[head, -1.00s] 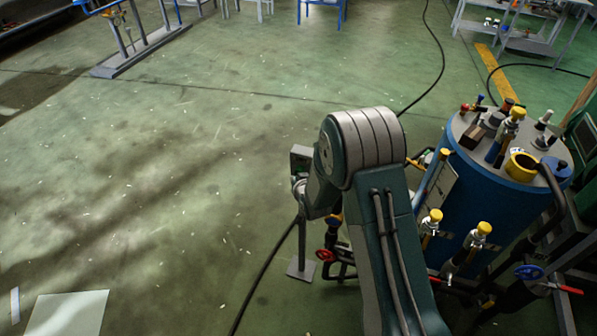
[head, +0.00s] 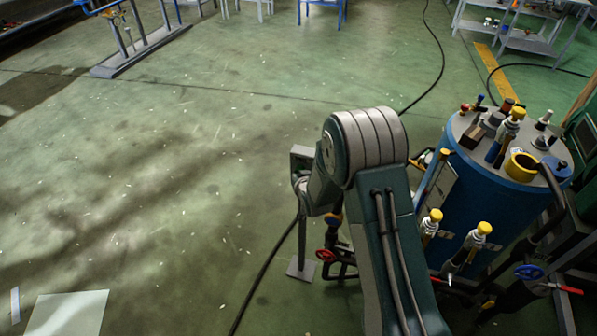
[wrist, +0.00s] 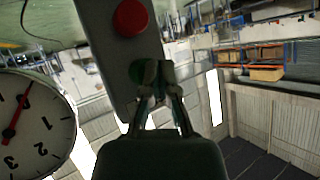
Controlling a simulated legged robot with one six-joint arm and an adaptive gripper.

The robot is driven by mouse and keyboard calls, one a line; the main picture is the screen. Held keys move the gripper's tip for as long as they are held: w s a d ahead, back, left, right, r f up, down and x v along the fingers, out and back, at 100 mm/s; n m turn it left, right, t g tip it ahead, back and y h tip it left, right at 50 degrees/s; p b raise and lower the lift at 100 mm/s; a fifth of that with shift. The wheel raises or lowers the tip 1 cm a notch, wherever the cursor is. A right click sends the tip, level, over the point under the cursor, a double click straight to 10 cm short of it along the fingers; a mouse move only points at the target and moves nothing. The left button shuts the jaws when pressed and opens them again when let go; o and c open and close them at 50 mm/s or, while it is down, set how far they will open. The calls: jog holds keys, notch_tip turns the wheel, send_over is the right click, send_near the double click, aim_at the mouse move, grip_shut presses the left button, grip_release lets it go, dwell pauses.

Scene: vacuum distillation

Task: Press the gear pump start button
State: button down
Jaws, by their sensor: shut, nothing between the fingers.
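A grey button box (wrist: 112,50) fills the upper middle of the wrist view, with a round red button (wrist: 130,17). Below the red button, a green button (wrist: 136,70) shows only in part behind my fingertips. My gripper (wrist: 152,72) is shut and empty, with its fingertips in front of the green button. I cannot tell whether they touch it. In the head view, a grey box (head: 302,155) on a floor stand shows just left of my arm, partly hidden by it. My gripper is hidden there.
A dial gauge with a red needle (wrist: 32,120) is at the left of the wrist view, close to the box. In the head view, a blue tank (head: 470,200) with valves stands right of my arm. A red valve wheel (head: 325,255) sits low beside the stand. The floor on the left is open.

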jog(key=shift+w+d, duration=0.1)
jog(key=shift+w, duration=0.15)
dwell(0.4)
jog(key=shift+s+a, duration=0.25)
jog(key=shift+s, duration=0.4)
jog(key=s+a, duration=0.2)
jog(key=s, duration=0.3)
jog(key=shift+s, duration=0.35)
dwell(0.6)
